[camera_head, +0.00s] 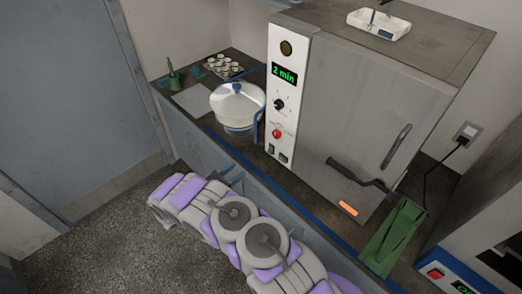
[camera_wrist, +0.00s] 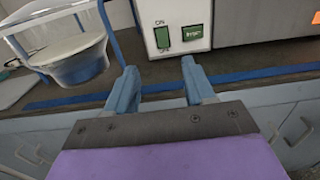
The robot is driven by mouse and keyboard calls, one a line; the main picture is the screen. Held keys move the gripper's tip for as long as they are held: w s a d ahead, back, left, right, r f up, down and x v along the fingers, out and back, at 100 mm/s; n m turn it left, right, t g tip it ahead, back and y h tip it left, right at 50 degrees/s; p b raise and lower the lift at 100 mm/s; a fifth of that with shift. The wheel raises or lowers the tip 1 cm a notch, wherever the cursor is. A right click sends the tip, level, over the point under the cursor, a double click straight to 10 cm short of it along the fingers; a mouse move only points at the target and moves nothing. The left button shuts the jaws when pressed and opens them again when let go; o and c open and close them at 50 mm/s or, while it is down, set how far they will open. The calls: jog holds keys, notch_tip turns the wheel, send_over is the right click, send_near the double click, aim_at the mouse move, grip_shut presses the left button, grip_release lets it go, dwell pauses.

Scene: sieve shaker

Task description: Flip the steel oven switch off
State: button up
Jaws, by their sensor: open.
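The steel oven (camera_head: 350,85) stands on the counter, with a white control panel (camera_head: 288,60) at its left front edge. Two small green parts sit low on that panel. The left one is a switch (camera_head: 271,149), and it shows closer in the wrist view (camera_wrist: 162,38) between ON and OFF lettering. A green lit piece (camera_wrist: 193,33) is to its right. My gripper (camera_wrist: 158,68) is open and empty, its two blue fingers pointing at the panel's bottom from below and in front, apart from the switch. I cannot tell the rocker's position.
A lidded pot (camera_head: 238,103) in a blue-framed stand is left of the panel. A red knob (camera_head: 277,133) and black knob (camera_head: 280,104) sit above the switch. The counter's blue edge (camera_wrist: 75,101) runs below the panel.

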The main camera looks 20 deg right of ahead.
aim_at(270, 146)
jog(key=b+x, duration=0.1)
jog(key=x, duration=1.6)
jog(key=shift+d+b, duration=0.2)
jog(key=shift+b, duration=0.1)
